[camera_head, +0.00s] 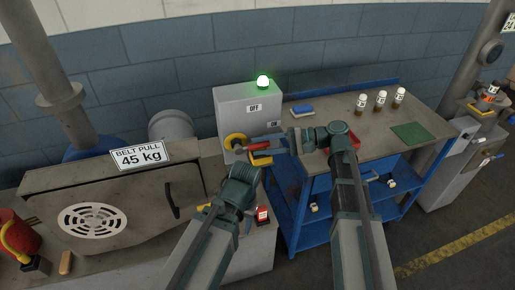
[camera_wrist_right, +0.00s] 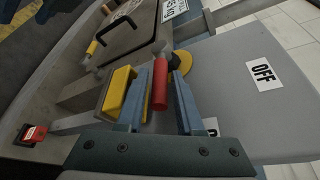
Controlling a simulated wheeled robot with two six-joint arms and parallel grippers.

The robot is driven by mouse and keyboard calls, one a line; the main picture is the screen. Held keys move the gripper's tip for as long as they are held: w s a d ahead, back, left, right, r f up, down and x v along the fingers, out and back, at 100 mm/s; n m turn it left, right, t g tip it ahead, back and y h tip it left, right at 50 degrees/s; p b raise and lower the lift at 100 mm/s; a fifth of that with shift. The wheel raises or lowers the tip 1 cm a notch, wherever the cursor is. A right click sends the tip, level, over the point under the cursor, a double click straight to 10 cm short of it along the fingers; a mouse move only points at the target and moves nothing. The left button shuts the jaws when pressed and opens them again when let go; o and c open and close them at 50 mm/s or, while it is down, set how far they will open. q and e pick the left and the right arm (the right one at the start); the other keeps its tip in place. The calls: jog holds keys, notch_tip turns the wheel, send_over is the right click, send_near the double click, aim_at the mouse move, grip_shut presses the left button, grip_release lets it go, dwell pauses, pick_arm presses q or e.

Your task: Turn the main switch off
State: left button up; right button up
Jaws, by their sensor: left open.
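The main switch is a yellow round base (camera_head: 236,142) with a red handle (camera_head: 257,147) on the front of a grey box (camera_head: 228,108). The handle points right, toward the ON label (camera_head: 273,124); the OFF label (camera_head: 254,107) is above. My right gripper (camera_head: 282,145) is at the handle. In the right wrist view, the red handle (camera_wrist_right: 160,86) lies between its fingers (camera_wrist_right: 163,98), which are spaced apart; whether they press on it is unclear. My left gripper (camera_head: 242,172) is lower, below the box and apart from the handle; its fingertips are hard to see.
A green lamp (camera_head: 263,82) glows on top of the box. A yellow block (camera_wrist_right: 115,92) is close beside my right fingers. A blue-framed bench (camera_head: 350,92) with several bottles stands right. A machine lid (camera_head: 150,205) with a black handle is left.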

jog(key=shift+a+f, duration=0.1)
jog(key=shift+a, duration=0.6)
jog(key=shift+c, duration=0.2)
grip_shut()
dwell(0.9)
